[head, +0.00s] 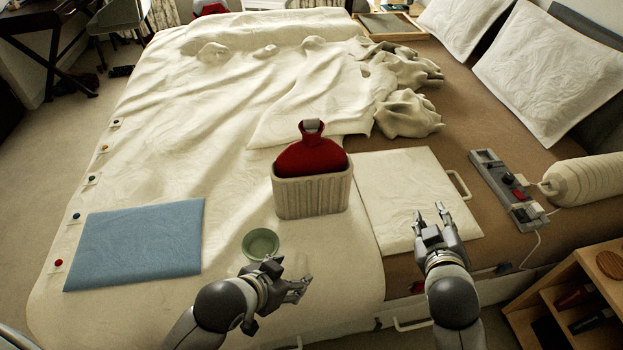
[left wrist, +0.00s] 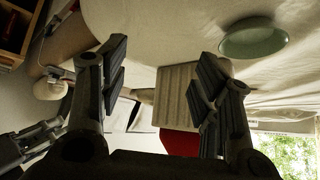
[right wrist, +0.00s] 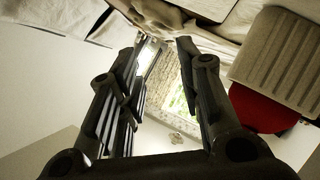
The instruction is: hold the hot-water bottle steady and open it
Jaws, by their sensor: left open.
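The bottle's lower part is hidden inside the holder. My left gripper (head: 296,283) is open and empty, in front of the holder and near the green bowl. In the left wrist view the holder (left wrist: 178,95) and part of the red bottle (left wrist: 180,143) show beyond the fingers. My right gripper (head: 431,216) is open and empty, over the white board, right of the holder. The bottle (right wrist: 262,110) shows at right in the right wrist view.
A blue mat (head: 135,243) lies further left. A white board with a handle (head: 400,178) is right of the holder. A power strip (head: 505,187) and a cream cylinder (head: 585,180) lie at right. Rumpled bedding (head: 408,112) lies behind.

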